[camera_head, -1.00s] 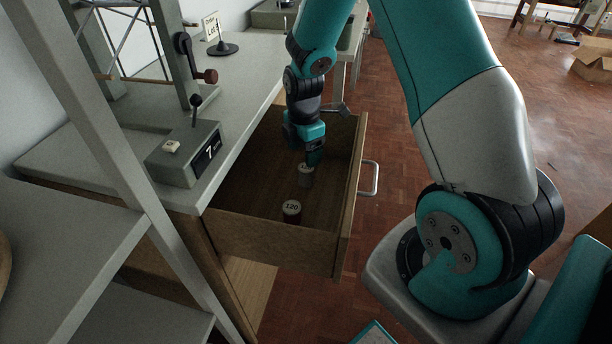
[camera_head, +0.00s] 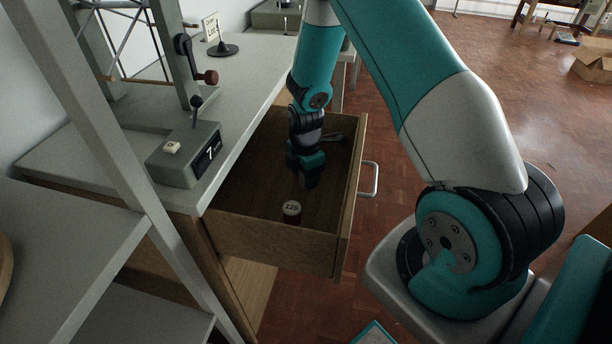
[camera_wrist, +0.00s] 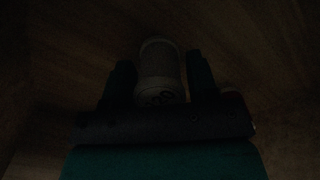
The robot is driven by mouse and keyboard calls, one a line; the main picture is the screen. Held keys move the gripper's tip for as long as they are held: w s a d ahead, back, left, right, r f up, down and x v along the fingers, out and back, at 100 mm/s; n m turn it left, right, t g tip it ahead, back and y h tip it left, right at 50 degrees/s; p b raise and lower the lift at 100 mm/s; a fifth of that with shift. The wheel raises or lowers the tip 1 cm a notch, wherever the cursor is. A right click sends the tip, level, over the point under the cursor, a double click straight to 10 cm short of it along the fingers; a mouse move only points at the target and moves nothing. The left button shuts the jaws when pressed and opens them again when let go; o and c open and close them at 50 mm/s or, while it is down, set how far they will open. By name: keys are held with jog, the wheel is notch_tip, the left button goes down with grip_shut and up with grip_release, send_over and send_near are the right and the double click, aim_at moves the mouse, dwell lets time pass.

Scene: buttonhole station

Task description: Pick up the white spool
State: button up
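My gripper (camera_head: 307,184) is low inside the open wooden drawer, pointing down. In the dark wrist view, a pale spool (camera_wrist: 160,68) with a marked end, too dim to read, is between the two fingers of my gripper (camera_wrist: 161,78). The fingers are close to its sides. I cannot tell whether they touch it. In the head view my gripper hides this spool. Another spool (camera_head: 292,210), with a pale top marked 120 and a dark body, stands in the drawer nearer the front of the picture.
The drawer (camera_head: 275,246) has raised walls around my gripper and a metal handle (camera_head: 371,180) on its right side. A grey counter box (camera_head: 186,158) showing 7 sits on the bench (camera_head: 255,75) at left. A dark metal object (camera_head: 333,137) lies at the drawer's far end.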

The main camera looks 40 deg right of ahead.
jog(key=c, duration=0.6)
jog(key=shift+o, duration=0.2)
